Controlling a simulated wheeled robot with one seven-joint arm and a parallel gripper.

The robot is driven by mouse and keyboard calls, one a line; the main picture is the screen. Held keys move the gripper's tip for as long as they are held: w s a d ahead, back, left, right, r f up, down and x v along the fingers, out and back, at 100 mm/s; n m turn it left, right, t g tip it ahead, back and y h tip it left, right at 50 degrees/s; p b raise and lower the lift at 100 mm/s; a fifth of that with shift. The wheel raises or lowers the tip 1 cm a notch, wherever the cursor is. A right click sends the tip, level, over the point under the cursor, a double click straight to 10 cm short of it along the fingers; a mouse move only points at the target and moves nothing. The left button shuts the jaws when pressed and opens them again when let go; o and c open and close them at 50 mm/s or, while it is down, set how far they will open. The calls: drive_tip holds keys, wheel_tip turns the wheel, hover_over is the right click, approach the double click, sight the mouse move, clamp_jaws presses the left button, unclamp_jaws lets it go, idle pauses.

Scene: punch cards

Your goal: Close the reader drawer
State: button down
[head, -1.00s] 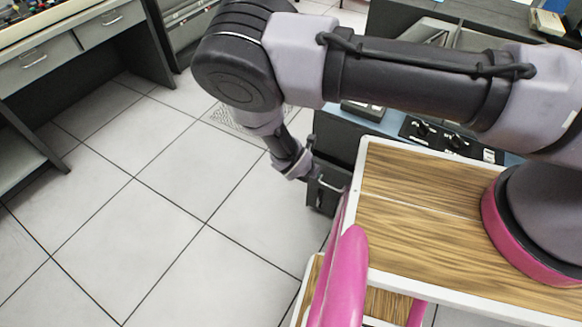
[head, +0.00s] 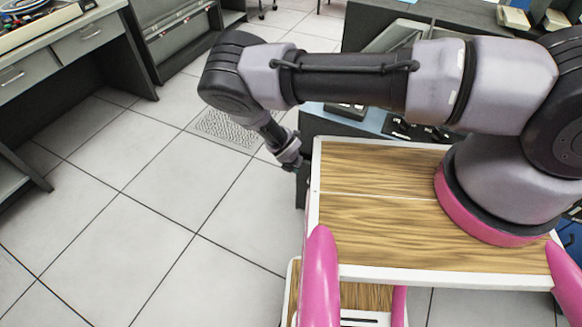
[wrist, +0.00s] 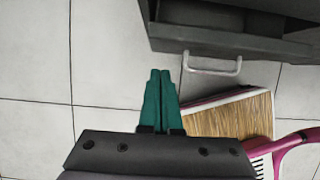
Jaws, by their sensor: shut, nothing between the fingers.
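The reader drawer (wrist: 230,42) is a dark grey box at the top of the wrist view, with a pale bar handle (wrist: 213,69) on its front. Its hollow inside shows from above, so it stands open. My gripper (wrist: 160,72) has teal fingers pressed together, empty, left of the handle and just in front of the drawer's front. I see a small gap in the picture but cannot tell if they touch. In the head view my gripper (head: 302,165) is at the cabinet's left side, where the drawer is mostly hidden behind my base and wrist.
The dark reader cabinet with a blue top (head: 370,121) stands beyond my wood-topped base. A grey desk with drawers (head: 60,55) is at the left. Tiled floor (head: 150,190) between them is clear, with a vent grille (head: 228,129) set in it.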

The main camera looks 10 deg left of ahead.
drive_tip(key=shift+w+d, duration=0.25)
drive_tip(key=shift+w, duration=0.45)
drive_tip(key=shift+w+d, duration=0.25)
drive_tip(key=shift+w, duration=0.4)
drive_tip(key=shift+w+r, duration=0.1)
drive_tip(key=shift+w+d, duration=0.25)
drive_tip(key=shift+w, duration=0.35)
drive_tip(key=shift+w+d, duration=0.2)
drive_tip(key=shift+w, duration=0.35)
drive_tip(key=s+a+r, duration=0.2)
drive_tip(key=s+r, duration=0.5)
drive_tip(key=r, duration=0.2)
drive_tip(key=shift+a+r, duration=0.2)
drive_tip(key=shift+a, duration=0.15)
